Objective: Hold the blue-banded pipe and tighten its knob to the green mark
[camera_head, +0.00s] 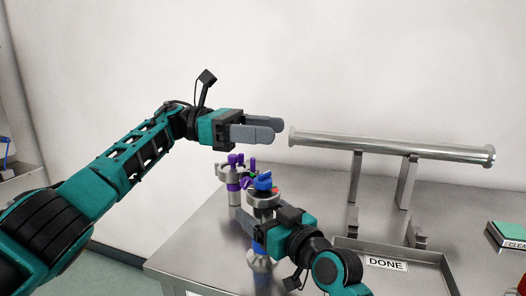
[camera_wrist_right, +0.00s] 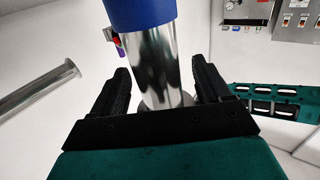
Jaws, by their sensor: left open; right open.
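The blue-banded pipe stands upright on the steel table, with a blue band (camera_head: 258,246) and a grey collar (camera_head: 263,199) under a blue knob (camera_head: 263,181). My right gripper (camera_head: 260,222) is open around the pipe, below the collar. In the right wrist view the shiny pipe (camera_wrist_right: 160,60) and its blue band (camera_wrist_right: 138,12) show between the spread fingers, apart from them. My left gripper (camera_head: 262,131) is open and empty, in the air above the knob.
A purple-banded pipe (camera_head: 234,194) with a purple knob stands just behind left. A horizontal metal tube (camera_head: 385,147) on stands crosses the back right. A tray labelled DONE (camera_head: 425,256) lies right of the right gripper. A green pad (camera_head: 510,230) sits at the right edge.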

